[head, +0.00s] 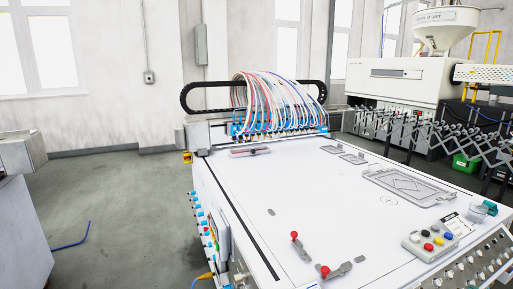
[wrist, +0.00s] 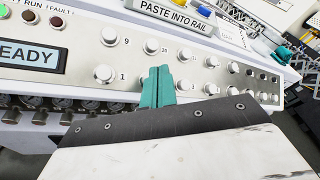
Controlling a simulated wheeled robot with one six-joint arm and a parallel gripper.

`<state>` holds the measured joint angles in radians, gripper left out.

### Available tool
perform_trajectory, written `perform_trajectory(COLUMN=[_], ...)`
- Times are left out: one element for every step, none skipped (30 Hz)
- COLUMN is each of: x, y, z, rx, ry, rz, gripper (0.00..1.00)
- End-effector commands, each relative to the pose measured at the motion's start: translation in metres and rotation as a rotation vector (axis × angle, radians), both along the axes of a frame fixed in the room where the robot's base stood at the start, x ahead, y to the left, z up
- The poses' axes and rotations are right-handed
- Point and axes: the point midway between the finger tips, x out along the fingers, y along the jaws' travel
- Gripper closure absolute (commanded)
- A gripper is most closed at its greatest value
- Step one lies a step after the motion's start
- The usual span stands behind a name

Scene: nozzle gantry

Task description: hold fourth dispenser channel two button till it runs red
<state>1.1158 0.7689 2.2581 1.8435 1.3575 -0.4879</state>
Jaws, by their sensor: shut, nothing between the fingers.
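A control panel (wrist: 75,75) with two rows of round silver buttons fills the upper wrist view. Button 9 (wrist: 109,36) is in the upper row, and button 1 (wrist: 104,73) is below it. My gripper (wrist: 158,72) has its teal fingers shut and empty, in front of the lower row just right of button 1. The fingers mostly hide the button there, and I cannot tell whether they touch it. A display reading "EADY" (wrist: 28,54), its left part cut off, is at the left. In the head view part of a button panel (head: 475,262) shows at lower right; my gripper is not visible there.
Indicator lamps (wrist: 30,16) sit above the display. In the head view, a box with coloured buttons (head: 417,247) and red-knobbed clamps (head: 325,270) stand on the white table (head: 300,195).

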Motion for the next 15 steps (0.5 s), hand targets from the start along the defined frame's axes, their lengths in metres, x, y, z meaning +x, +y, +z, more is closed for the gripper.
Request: perform_trajectory(x=[-0.002,-0.004,-0.007,-0.008,-0.010,-0.012,-0.013,-0.015,-0.017,-0.019,-0.020,-0.022,-0.023,-0.023,-0.024], y=[-0.002,-0.003,-0.004,-0.004,-0.005,-0.006,-0.006,-0.007,-0.008,-0.008,-0.009,-0.009,-0.010,-0.010,-0.010], z=[0.004,0.007,0.010,0.013,0.015,0.018,0.021,0.023,0.027,0.029,0.031,0.033,0.035,0.036,0.037], rx=[-0.002,-0.002,-0.002,-0.002,-0.002,-0.002,-0.002,-0.002,-0.002,-0.002,-0.001,0.000,-0.001,-0.001,-0.001], ry=[-0.001,-0.001,-0.001,-0.001,-0.001,-0.001,-0.001,-0.001,-0.001,-0.001,-0.001,0.000,-0.001,0.000,0.000], rz=[-0.002,-0.002,-0.002,-0.002,-0.002,-0.002,-0.002,-0.002,-0.002,-0.002,-0.002,-0.002,-0.002,-0.001,-0.001], gripper=[1.00,1.00,1.00,1.00,1.00,1.00,1.00,1.00,1.00,1.00,1.00,1.00,1.00,1.00,1.00])
